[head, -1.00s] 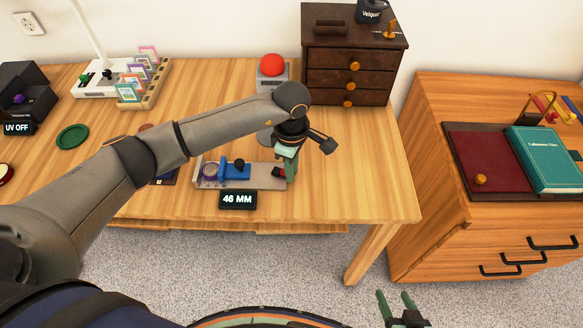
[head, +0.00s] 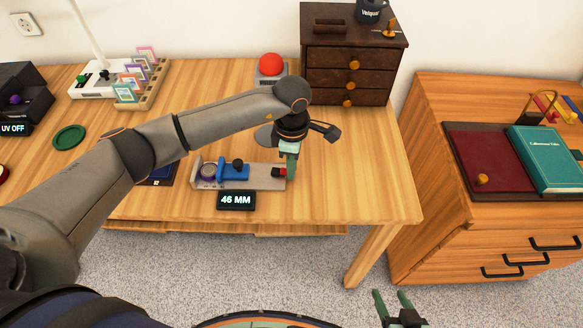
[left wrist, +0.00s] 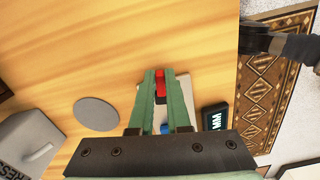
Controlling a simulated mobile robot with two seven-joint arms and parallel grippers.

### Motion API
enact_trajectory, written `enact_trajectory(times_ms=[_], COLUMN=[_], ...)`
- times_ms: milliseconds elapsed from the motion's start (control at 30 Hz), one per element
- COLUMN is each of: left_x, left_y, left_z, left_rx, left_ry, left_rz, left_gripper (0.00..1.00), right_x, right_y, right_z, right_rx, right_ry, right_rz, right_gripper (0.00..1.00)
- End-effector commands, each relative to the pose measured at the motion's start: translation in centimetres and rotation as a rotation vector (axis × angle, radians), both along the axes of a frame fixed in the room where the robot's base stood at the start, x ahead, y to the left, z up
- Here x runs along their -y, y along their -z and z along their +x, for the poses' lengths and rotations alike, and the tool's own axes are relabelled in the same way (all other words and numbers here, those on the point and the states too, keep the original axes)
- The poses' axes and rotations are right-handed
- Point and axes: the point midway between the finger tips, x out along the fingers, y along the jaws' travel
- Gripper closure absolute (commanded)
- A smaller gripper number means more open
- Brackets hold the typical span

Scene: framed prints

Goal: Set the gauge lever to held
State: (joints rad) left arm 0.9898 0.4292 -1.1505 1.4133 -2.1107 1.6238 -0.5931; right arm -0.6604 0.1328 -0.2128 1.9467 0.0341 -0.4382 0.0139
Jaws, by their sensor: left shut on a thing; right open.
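The gauge has a grey base (head: 264,183), a blue slider (head: 236,173) with a black knob, and a round purple-and-silver piece (head: 208,171) at its left end. Its dark display (head: 236,200) in front reads 46 MM. A small red lever (head: 282,172) with a black part sits at the base's right end. My left gripper (head: 289,174) points down there, its fingers shut on the lever. In the left wrist view the red lever (left wrist: 160,82) shows between the fingertips, and the fingers partly hide the gauge. My right gripper (head: 395,298) is open and empty, low in front of the table.
A red button on a grey box (head: 271,82) and a brown drawer chest (head: 352,78) stand behind. A grey disc (left wrist: 96,114) lies beside the gauge. A card rack (head: 150,90) and green dish (head: 69,137) are at left. The table's front right is clear.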

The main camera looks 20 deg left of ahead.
Motion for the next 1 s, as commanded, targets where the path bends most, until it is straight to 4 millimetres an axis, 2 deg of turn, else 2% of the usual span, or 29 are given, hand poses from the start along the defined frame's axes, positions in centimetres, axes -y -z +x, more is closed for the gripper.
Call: enact_trajectory(times_ms=[167, 200, 467, 767, 867, 1000], left_x=[-0.1, -0.1, -0.1, 0.0, -0.1, -0.1], left_y=[0.0, 0.0, 0.0, -0.3, -1.4, -4.1], left_z=[0.0, 0.0, 0.0, 0.1, 0.1, 0.2], left_rx=[0.0, 0.0, 0.0, 0.002, 0.004, 0.006], left_ry=[-0.004, -0.003, -0.001, 0.0, 0.0, 0.0], left_rz=[0.002, 0.002, 0.001, 0.0, 0.0, 0.0], left_gripper=[1.0, 0.84, 0.55, 0.55, 0.55, 0.55], right_x=[0.0, 0.0, 0.2, 0.4, 0.4, 0.4], right_y=[-0.2, -0.2, -0.1, 0.2, 0.2, 0.3], right_z=[0.3, 0.3, 0.3, -0.1, -0.3, -0.4], right_rx=[0.004, 0.004, 0.004, -0.004, -0.006, -0.008], right_ry=[0.0, 0.0, 0.003, 0.005, 0.005, 0.005], right_rz=[0.0, 0.0, -0.003, -0.006, -0.006, -0.006], right_gripper=[0.39, 0.39, 0.39, 0.39, 0.39, 0.39])
